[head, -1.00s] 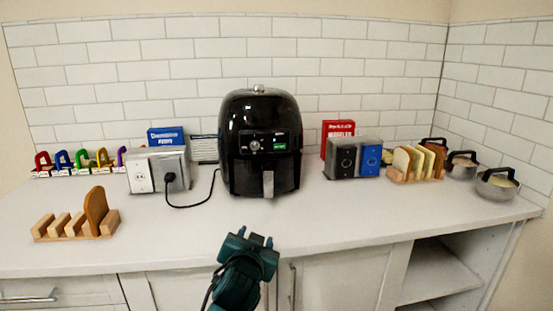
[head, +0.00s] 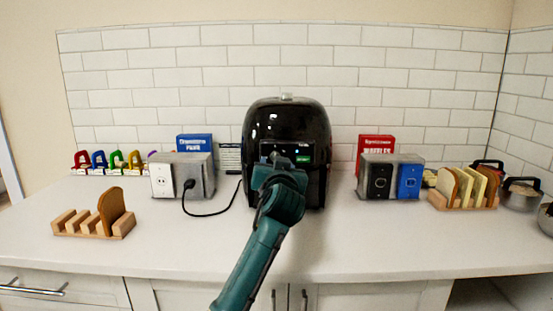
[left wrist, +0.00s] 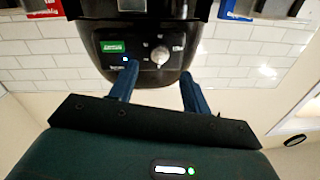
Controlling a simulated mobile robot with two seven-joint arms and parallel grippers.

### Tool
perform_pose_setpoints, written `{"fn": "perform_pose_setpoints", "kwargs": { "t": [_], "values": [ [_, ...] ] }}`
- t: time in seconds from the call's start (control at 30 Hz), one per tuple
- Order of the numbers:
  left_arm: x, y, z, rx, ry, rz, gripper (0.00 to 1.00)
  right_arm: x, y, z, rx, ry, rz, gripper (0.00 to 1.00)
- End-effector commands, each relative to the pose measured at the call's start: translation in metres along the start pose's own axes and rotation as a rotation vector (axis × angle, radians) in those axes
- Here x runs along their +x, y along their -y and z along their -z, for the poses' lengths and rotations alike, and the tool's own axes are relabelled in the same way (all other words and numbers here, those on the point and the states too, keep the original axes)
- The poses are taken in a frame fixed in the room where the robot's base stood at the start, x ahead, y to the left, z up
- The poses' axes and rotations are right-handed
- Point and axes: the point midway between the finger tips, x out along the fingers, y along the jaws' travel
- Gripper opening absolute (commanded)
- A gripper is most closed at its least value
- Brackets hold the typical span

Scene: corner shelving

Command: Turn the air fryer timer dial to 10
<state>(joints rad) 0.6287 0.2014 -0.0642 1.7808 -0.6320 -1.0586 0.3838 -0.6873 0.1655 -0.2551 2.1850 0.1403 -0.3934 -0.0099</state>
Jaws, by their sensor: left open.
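The black air fryer (head: 287,125) stands at the back middle of the counter. Its front panel is partly hidden in the head view by my left gripper (head: 284,160), which is raised in front of it. The left wrist view appears upside down and shows the fryer (left wrist: 140,38) with a silver timer dial (left wrist: 160,55) and a green label. My left gripper (left wrist: 158,84) is open there, its two blue fingers apart and empty. The dial lies between the finger directions, beyond the tips. The dial's number marks are too small to read. My right gripper is not in view.
A grey outlet box (head: 182,176) with a plugged-in black cord stands left of the fryer. Another outlet box (head: 391,177) stands to the right. Wooden bread racks (head: 94,223) and pots (head: 522,195) are on the sides. The counter front is mostly clear.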

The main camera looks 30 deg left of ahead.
Motion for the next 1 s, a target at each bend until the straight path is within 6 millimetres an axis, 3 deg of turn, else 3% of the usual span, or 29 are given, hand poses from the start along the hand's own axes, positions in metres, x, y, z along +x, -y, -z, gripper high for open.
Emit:
{"fn": "perform_pose_setpoints", "kwargs": {
  "t": [0.1, 0.3, 0.7, 1.0],
  "values": [
    [0.023, 0.001, 0.001, 0.003, 0.0, 0.002, 0.48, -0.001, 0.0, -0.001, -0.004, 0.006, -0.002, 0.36],
    [0.046, 0.0, 0.001, 0.001, -0.001, 0.0, 0.48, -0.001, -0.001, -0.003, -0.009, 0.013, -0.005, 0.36],
    [0.052, 0.0, 0.0, 0.0, -0.001, -0.001, 0.48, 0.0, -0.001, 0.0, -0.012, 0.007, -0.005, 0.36],
    [0.052, -0.001, 0.0, 0.0, -0.001, -0.001, 0.23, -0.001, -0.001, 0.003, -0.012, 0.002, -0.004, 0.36]
  ]
}}
